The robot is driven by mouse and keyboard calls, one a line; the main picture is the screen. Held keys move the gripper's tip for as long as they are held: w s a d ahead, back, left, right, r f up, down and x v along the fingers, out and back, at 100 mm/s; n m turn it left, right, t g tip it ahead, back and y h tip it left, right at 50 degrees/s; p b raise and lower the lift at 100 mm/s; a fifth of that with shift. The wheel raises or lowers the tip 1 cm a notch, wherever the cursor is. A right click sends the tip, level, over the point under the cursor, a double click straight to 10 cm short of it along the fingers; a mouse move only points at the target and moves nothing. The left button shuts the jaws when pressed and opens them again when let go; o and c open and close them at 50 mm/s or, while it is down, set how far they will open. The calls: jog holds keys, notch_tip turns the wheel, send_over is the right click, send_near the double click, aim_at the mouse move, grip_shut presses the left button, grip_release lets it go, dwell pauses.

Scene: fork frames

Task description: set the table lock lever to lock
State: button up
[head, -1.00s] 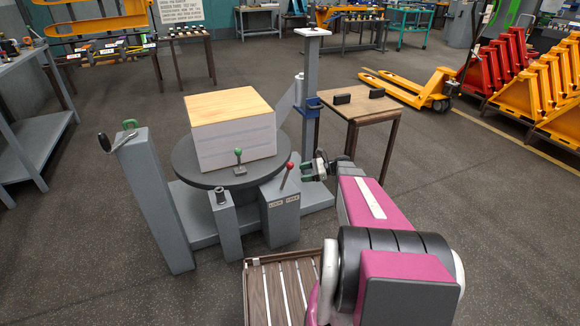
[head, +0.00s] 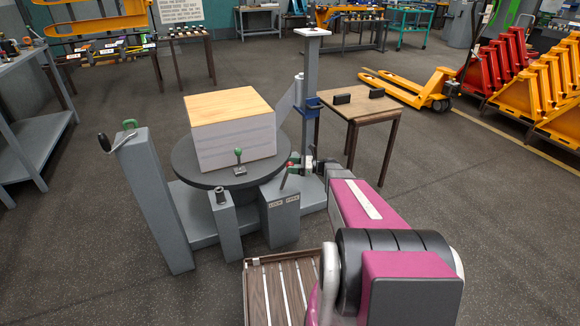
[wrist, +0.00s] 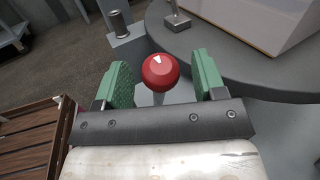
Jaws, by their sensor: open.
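The table lock lever ends in a red ball knob (wrist: 160,72), which sits between the green-padded fingers of my gripper (wrist: 160,82) in the wrist view. My gripper is open, with gaps on both sides of the knob. In the head view my gripper (head: 299,163) is at the top of the lever (head: 284,179) and partly hides the knob. The lever rises from a grey post (head: 280,219) with a label reading "LOCK" on the left and a second, less clear word on the right. The lever leans right at its top.
The round turntable (head: 184,163) carries a large box (head: 235,145) with a wooden top. A shorter post (head: 225,222) and a crank post (head: 155,200) stand left. A grey column (head: 309,100) rises behind my gripper.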

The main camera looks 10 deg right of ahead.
jog(key=shift+w+a, duration=0.15)
jog(key=shift+a, duration=0.45)
grip_shut()
jog(key=shift+s+a+r+n+h, duration=0.15)
jog(key=shift+a+h, duration=0.1)
jog(key=shift+a, duration=0.1)
jog(key=shift+s+a+r+n+h, duration=0.1)
jog(key=shift+a+n+h, duration=0.05)
jog(key=shift+a+h, duration=0.15)
jog(key=s+a+n+h, duration=0.2)
jog(key=a+h, duration=0.4)
jog(key=a, duration=0.2)
jog(key=shift+a+f, duration=0.2)
jog(key=shift+f, duration=0.15)
jog(key=shift+n, duration=0.3)
grip_release()
